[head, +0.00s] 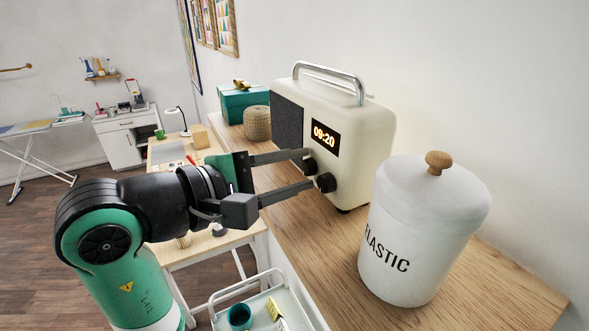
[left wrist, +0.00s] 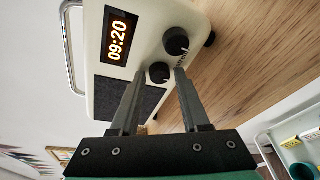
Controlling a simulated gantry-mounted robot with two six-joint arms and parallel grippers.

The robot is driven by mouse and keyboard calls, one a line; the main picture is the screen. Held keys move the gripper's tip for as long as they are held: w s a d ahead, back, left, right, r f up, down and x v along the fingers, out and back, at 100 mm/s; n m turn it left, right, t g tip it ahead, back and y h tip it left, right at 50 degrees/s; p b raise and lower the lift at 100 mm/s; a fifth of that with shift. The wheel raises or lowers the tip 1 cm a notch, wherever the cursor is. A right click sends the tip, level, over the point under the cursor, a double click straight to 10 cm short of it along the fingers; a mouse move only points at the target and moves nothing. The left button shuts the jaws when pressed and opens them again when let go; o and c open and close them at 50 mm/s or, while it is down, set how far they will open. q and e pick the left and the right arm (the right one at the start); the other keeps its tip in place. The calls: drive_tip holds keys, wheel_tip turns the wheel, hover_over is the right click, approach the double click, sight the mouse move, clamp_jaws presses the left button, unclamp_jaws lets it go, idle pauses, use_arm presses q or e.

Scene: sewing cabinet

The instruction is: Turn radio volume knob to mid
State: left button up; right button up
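The cream radio (head: 375,130) stands on the wooden shelf, its clock reading 09:20. Its front carries two black knobs. The smaller knob (head: 310,166) also shows in the left wrist view (left wrist: 159,73); the larger knob (head: 326,182) is there too (left wrist: 176,41). My left gripper (head: 309,168) is open, its fingertips at the radio's front, one on each side of the smaller knob. In the left wrist view, small gaps show between that knob and the fingers. The larger knob lies just beyond one fingertip. The labels are too small to read. My right gripper is not in view.
A white canister (head: 412,240) marked ELASTIC stands on the shelf (head: 500,290) right of the radio. A woven pot (head: 257,123) and a teal gift box (head: 240,103) stand behind it. A trolley (head: 285,298) with a teal cup is below the shelf.

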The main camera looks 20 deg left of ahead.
use_arm(q)
drive_tip(key=b+v, duration=0.2)
drive_tip(key=v, duration=0.9)
drive_tip(key=shift+s+a, duration=0.2)
drive_tip(key=shift+s, duration=0.1)
